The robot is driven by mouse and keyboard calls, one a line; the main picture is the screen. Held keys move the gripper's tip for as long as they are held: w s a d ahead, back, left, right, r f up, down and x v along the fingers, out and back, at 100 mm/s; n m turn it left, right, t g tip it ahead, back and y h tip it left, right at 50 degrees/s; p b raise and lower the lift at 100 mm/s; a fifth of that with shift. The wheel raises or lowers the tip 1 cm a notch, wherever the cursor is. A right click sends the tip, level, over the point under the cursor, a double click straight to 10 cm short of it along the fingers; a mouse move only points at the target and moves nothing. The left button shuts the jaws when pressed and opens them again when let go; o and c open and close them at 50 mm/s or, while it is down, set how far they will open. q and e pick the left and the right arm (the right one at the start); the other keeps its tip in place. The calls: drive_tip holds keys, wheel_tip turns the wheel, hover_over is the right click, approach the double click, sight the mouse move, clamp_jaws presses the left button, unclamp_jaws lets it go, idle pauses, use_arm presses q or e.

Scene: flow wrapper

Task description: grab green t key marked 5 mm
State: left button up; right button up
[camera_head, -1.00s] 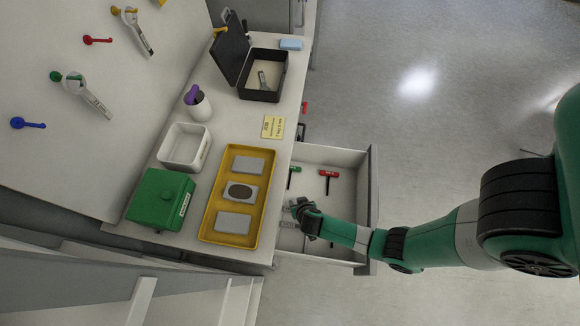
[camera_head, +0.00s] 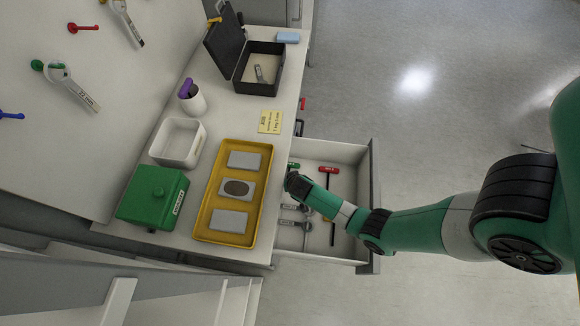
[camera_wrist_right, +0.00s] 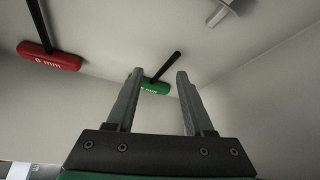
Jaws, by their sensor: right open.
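The green T key (camera_wrist_right: 154,87) lies in the open drawer, its black shaft slanting up and right. In the right wrist view it shows beyond and between my right gripper's (camera_wrist_right: 160,74) open fingers, with the left finger overlapping part of its handle. Its label reads "mm"; the digit is hidden or unclear. In the head view only a bit of the green key (camera_head: 294,165) shows beside my right gripper (camera_head: 291,183), which is over the drawer's left side. The gripper holds nothing. My left gripper is not in view.
The drawer (camera_head: 350,152) also holds a red T key (camera_head: 328,171), marked 6 mm in the wrist view (camera_wrist_right: 48,57), and wrenches (camera_head: 290,222). The counter beside it carries a yellow tray (camera_head: 211,197), a green box (camera_head: 150,193) and a yellow note (camera_head: 270,122).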

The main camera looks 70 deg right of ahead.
drive_tip(key=shift+w+d+f+b, duration=0.1)
drive_tip(key=shift+w+d+b, duration=0.15)
drive_tip(key=shift+d, duration=0.2)
drive_tip(key=shift+w+d+f+b, duration=0.1)
drive_tip(key=shift+w+d, duration=0.25)
drive_tip(key=shift+d, duration=0.1)
drive_tip(key=b+x, duration=0.2)
drive_tip(key=shift+w+d+f+b, duration=0.1)
drive_tip(key=shift+d+f+b, duration=0.05)
drive_tip(key=shift+f+b, duration=0.2)
drive_tip(key=shift+r, duration=0.1)
clamp_jaws()
